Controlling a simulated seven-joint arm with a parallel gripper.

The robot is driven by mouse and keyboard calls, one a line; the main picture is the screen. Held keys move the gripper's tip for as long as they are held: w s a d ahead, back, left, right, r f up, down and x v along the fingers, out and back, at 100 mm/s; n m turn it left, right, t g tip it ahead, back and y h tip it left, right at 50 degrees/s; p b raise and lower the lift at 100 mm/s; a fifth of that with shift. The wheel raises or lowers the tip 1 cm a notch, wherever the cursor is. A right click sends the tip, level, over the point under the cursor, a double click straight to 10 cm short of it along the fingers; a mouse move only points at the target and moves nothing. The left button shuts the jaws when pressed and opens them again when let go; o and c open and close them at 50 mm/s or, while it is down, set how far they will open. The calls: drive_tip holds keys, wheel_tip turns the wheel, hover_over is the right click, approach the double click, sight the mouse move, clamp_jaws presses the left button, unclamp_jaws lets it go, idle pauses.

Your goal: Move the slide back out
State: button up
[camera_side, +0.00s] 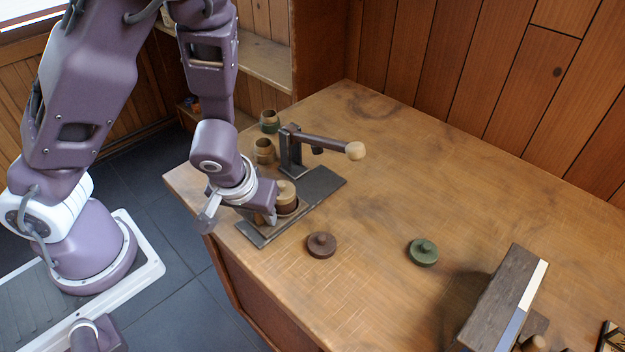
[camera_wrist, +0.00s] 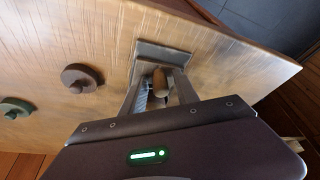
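The press has a dark flat base plate (camera_side: 325,184) on the bench, with a post and a lever (camera_side: 318,142) that ends in a pale wooden ball. A pale wooden turned piece (camera_side: 286,191) stands upright over the near part of the plate, in what looks like a dark round holder on the slide. My gripper (camera_side: 264,212) is low at the near end of the plate, beside this piece. In the wrist view, my gripper's fingers (camera_wrist: 161,84) stand apart on either side of a small wooden handle (camera_wrist: 160,80), with gaps showing. The slide itself is mostly hidden.
Two small wooden cups (camera_side: 264,151) stand behind the press at left. A brown knobbed lid (camera_side: 321,245) and a green knobbed lid (camera_side: 423,252) lie in front and to the right. A dark wooden block-like stand (camera_side: 505,295) is at front right. The bench middle is clear.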

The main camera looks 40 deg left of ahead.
idle(0.4)
drive_tip(key=shift+r, duration=3.55)
clamp_jaws()
drive_tip(key=shift+r, duration=1.95)
